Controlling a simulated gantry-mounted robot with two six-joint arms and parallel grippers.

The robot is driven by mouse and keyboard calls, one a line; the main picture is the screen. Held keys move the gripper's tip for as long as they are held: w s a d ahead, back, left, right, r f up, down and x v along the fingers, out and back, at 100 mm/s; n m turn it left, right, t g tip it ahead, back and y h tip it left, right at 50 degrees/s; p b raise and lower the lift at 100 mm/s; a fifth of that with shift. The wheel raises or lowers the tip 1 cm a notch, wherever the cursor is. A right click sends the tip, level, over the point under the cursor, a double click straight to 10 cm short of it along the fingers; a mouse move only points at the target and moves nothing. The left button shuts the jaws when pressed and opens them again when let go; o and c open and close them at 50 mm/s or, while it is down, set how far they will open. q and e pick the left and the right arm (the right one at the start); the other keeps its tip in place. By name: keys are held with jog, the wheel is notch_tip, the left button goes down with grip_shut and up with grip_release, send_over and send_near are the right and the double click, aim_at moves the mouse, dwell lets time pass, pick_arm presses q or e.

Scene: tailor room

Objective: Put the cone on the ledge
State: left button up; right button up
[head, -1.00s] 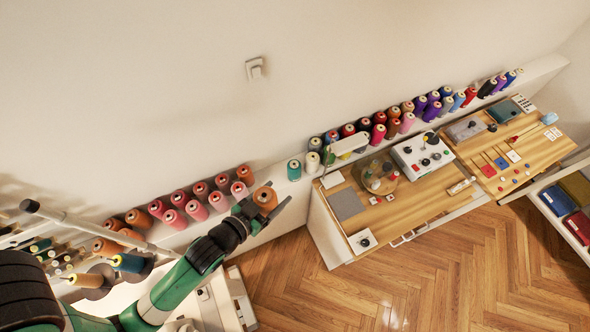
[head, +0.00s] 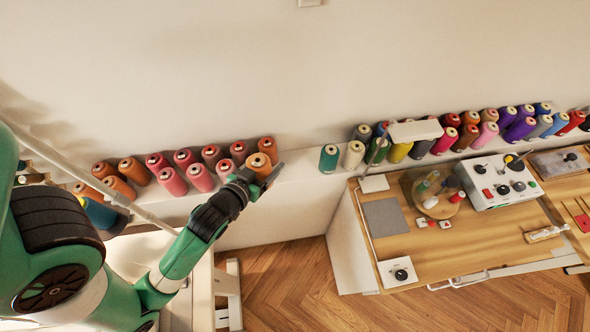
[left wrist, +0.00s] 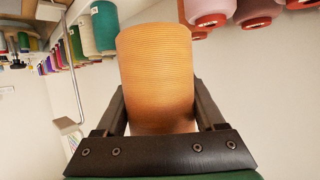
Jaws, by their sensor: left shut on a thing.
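My left gripper (head: 262,180) is shut on an orange thread cone (head: 258,165), with one finger on each side. In the left wrist view the cone (left wrist: 157,75) shows large, and its lower end is hidden behind the gripper's palm. The ledge (head: 298,178) is a long white shelf along the wall. In the head view the held cone overlaps the ledge at the right end of a row of red and pink cones (head: 200,177). I cannot tell whether it touches the ledge or its neighbours. My right gripper is not in view.
A bare stretch of ledge lies between the held cone and a green cone (head: 329,158). More coloured cones stand farther right. A lamp (head: 415,130) overhangs a wooden worktable (head: 440,245). A grey rod (head: 120,195) passes by my arm on the left.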

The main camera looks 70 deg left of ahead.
pick_arm(q)
jog(key=w+a+f+b, duration=0.1)
jog(key=w+a+f, duration=0.1)
jog(key=w+f, duration=0.1)
jog(key=w+a+f+b, duration=0.2)
jog(key=w+f, duration=0.1)
jog(key=w, duration=0.1)
jog(key=w+a+f+b, duration=0.1)
jog(key=w+a+f, duration=0.1)
jog(key=w, duration=0.2)
jog(key=shift+w+f+b, duration=0.1)
jog(key=shift+f+b, duration=0.3)
jog(key=shift+w+f, duration=0.1)
jog(key=shift+w, duration=0.05)
jog(key=shift+w+a+f, duration=0.1)
jog(key=shift+w+f, duration=0.05)
jog(key=shift+f, duration=0.2)
jog(key=shift+f+b, duration=1)
jog(key=shift+f, duration=0.55)
jog(key=o, duration=1.5)
jog(key=shift+r, duration=0.1)
jog(key=shift+d+r+p, duration=0.2)
jog(key=shift+p, duration=0.1)
jog(key=p+v, duration=0.2)
jog(key=v, duration=0.9)
jog(key=shift+s, duration=0.35)
jog(key=shift+w+d, duration=0.1)
